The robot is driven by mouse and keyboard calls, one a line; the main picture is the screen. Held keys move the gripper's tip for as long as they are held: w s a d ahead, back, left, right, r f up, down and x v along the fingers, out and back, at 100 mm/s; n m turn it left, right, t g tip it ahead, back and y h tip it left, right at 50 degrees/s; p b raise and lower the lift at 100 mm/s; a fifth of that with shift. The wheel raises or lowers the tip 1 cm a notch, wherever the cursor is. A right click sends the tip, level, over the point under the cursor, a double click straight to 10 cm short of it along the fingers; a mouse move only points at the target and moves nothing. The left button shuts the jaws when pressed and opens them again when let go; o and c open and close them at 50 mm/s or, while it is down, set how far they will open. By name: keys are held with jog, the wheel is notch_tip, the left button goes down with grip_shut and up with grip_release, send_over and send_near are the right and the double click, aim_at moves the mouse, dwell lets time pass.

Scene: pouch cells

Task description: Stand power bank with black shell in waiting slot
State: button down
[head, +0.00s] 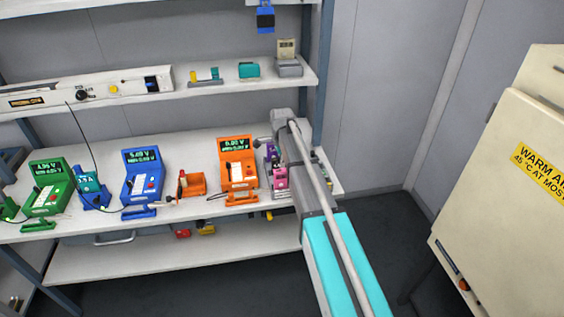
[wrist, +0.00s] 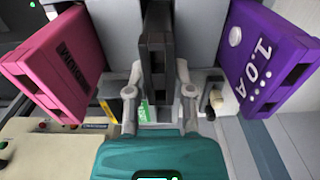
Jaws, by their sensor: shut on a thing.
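The power bank with the black shell (wrist: 156,50) is in the upper middle of the wrist view, seen narrow edge on. My gripper (wrist: 160,88) is shut on it, with one grey finger on each side. Grey surfaces show behind it on both sides. I cannot tell whether its far end rests in a slot. A pink power bank (wrist: 62,62) stands to its left and a purple one (wrist: 262,58) to its right, both apart from my fingers. In the head view my arm hides my gripper and the black power bank.
In the head view, the pink bank (head: 280,178) is beside my arm at the shelf's right end. An orange tester (head: 238,165), a blue tester (head: 143,182) and a green tester (head: 47,190) stand to the left. A cream cabinet (head: 505,170) is at the right.

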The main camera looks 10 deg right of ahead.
jog(key=shift+f, duration=0.15)
jog(key=shift+c, duration=2)
grip_release()
notch_tip(320, 180, up, 13)
jog(key=p, duration=1.2)
jog(key=shift+p, duration=0.35)
jog(key=shift+f, duration=0.1)
jog(key=s+n, duration=1.7)
jog(key=s, duration=1.2)
jog(key=shift+d+n, duration=0.4)
